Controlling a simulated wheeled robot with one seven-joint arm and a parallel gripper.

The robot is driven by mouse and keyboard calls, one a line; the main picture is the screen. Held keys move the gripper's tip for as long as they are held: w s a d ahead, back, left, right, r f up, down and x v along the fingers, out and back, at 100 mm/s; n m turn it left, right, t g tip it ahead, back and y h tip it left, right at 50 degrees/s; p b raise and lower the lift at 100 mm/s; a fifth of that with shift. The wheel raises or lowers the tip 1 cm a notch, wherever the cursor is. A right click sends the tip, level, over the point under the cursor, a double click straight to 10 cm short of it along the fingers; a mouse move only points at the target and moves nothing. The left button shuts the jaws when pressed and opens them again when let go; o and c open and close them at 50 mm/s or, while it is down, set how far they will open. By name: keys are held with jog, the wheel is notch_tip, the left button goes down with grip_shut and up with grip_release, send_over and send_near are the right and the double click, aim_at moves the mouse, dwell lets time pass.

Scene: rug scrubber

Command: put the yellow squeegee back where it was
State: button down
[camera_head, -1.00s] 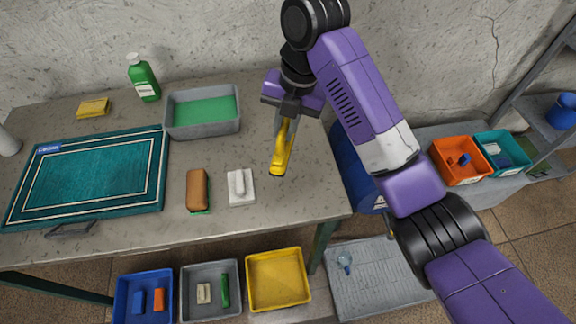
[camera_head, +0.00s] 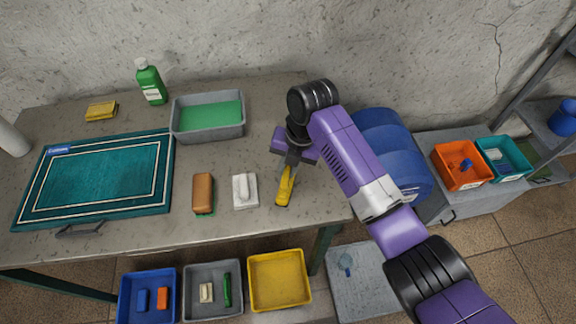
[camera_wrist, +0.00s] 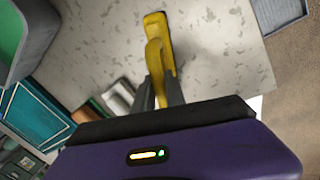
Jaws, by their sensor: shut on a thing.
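The yellow squeegee (camera_head: 285,187) is in my gripper (camera_head: 288,170), at the right part of the grey table (camera_head: 245,140). My gripper points down and is shut on the squeegee's upper part. In the wrist view the yellow squeegee (camera_wrist: 158,50) sticks out beyond my fingers (camera_wrist: 160,92) over the table top. The squeegee is low over the table, right of the white-handled block; I cannot tell whether it touches the surface.
A white-handled block (camera_head: 244,190) and a brown brush (camera_head: 203,193) stand left of the squeegee. A grey tray with green liquid (camera_head: 208,134) and a green bottle (camera_head: 152,82) are behind. A teal rug (camera_head: 95,180) lies left. Blue rolled goods (camera_head: 385,135) stand right of the table.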

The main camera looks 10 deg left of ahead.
jog(key=shift+f, duration=0.2)
jog(key=c, duration=1.4)
grip_release()
jog(key=shift+r, duration=0.1)
jog(key=r, duration=0.4)
jog(key=d+r+b, duration=0.1)
jog(key=r, duration=0.3)
jog(key=d+r+b, duration=0.1)
jog(key=r, duration=0.3)
jog(key=shift+s+d, duration=0.15)
